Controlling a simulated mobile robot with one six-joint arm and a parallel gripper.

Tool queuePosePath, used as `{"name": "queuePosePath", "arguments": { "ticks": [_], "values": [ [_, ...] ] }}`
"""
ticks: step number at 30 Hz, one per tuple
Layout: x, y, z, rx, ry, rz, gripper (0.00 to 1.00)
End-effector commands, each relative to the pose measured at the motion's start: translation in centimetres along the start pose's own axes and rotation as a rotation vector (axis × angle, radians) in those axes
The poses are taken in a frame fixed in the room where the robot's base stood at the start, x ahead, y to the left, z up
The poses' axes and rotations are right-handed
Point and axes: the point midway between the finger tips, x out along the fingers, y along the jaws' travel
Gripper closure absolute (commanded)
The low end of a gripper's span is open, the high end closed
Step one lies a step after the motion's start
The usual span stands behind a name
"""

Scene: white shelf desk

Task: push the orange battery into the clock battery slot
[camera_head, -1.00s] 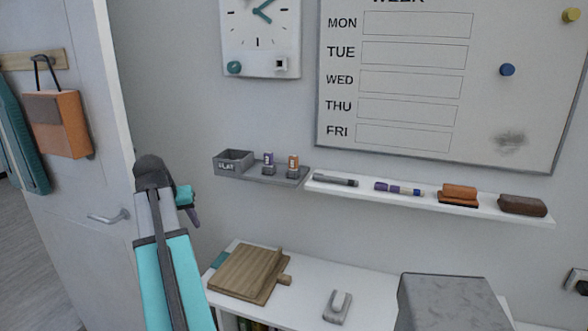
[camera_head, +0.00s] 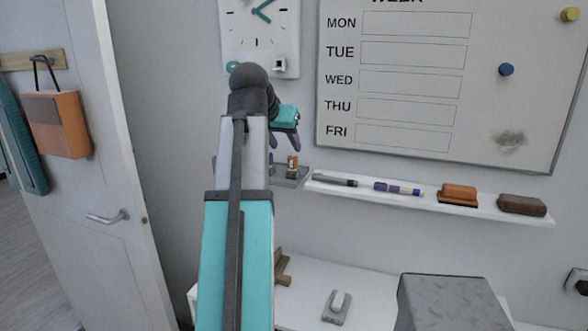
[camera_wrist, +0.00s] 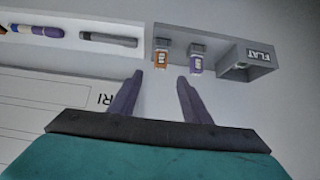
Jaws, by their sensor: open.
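The orange battery (camera_head: 293,161) stands upright in a holder on the small grey shelf (camera_head: 290,182); it also shows in the wrist view (camera_wrist: 163,55). A purple battery (camera_wrist: 196,63) stands beside it in the wrist view; my arm mostly hides it in the head view. The white clock (camera_head: 262,30) hangs on the wall above, with a small dark square slot (camera_head: 279,65) at its lower right. My gripper (camera_head: 284,142) is open and empty, in front of the wall between clock and shelf. In the wrist view its fingers (camera_wrist: 158,88) point toward the batteries, apart from them.
A white ledge (camera_head: 430,202) to the right carries a grey marker (camera_head: 335,180), a purple marker (camera_head: 397,188), an orange eraser (camera_head: 458,193) and a brown eraser (camera_head: 521,205). The whiteboard (camera_head: 450,160) hangs above the ledge.

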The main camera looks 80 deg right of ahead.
Motion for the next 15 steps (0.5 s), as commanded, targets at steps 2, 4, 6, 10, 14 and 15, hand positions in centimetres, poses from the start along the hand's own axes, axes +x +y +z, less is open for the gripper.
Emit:
{"name": "queuePosePath", "arguments": {
  "ticks": [2,4,6,10,14,15],
  "values": [
    [-0.07,0.3,-0.11,0.004,0.002,0.003,0.56],
    [-0.08,0.31,-0.12,0.004,0.002,0.003,0.56],
    [-0.07,0.28,-0.11,0.003,0.002,0.003,0.56],
    [-0.05,0.26,-0.1,0.003,0.002,0.002,0.56],
    [0.19,0.25,-0.1,0.003,0.001,0.002,0.56],
    [0.36,0.25,-0.1,0.003,0.001,0.003,0.56]
  ]
}}
